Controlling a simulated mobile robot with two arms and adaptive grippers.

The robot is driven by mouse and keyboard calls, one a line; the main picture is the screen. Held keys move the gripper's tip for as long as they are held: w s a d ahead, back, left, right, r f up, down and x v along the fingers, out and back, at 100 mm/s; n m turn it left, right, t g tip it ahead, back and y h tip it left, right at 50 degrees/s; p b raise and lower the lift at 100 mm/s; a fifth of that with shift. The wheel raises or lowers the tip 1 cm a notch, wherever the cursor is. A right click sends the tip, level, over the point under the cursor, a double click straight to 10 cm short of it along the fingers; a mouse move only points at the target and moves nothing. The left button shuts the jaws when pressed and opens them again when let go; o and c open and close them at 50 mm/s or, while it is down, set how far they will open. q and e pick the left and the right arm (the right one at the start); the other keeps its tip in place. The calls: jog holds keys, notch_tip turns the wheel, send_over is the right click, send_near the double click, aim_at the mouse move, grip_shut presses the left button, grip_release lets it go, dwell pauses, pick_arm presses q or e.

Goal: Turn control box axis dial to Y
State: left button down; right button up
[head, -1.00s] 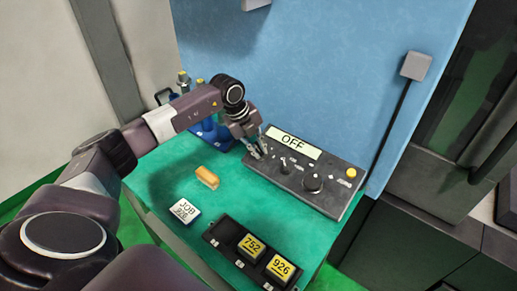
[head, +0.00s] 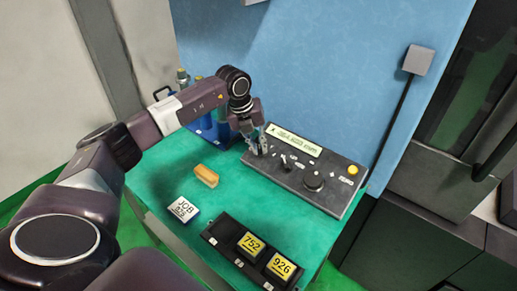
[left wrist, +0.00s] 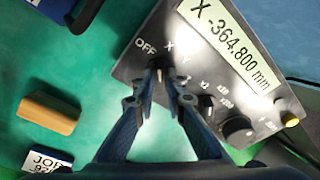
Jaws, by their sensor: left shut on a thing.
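The grey control box (head: 335,171) stands on the green table against the blue machine wall. Its display (left wrist: 228,42) reads X -364.800 mm. In the left wrist view the labels OFF, X and Y (left wrist: 185,59) and further marks run around the axis dial (left wrist: 160,75). My left gripper (head: 256,150) reaches down to the box's left end and is shut on the axis dial, with a finger on each side. The fingers hide much of the dial, and its pointer is hard to make out. My right gripper is not in view.
Farther along the box are a small selector, a black knob (head: 313,180) and a yellow button (head: 352,170). An orange-tan block (head: 206,176), a JOB card (head: 183,209) and a black tray (head: 228,256) with yellow-labelled blocks lie in front. Blue holders stand behind my gripper.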

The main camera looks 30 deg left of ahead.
pick_arm(q)
jog(key=m+b, duration=0.2)
jog(key=m, duration=0.4)
jog(key=shift+y, duration=0.4)
jog(key=m+y+b, duration=0.1)
jog(key=m+b, duration=0.1)
jog(key=m, duration=0.4)
jog(key=shift+d, duration=0.1)
jog(key=shift+r, duration=0.1)
jog(key=c, duration=2)
grip_release()
jog(key=shift+o, duration=0.2)
jog(key=v, duration=1.2)
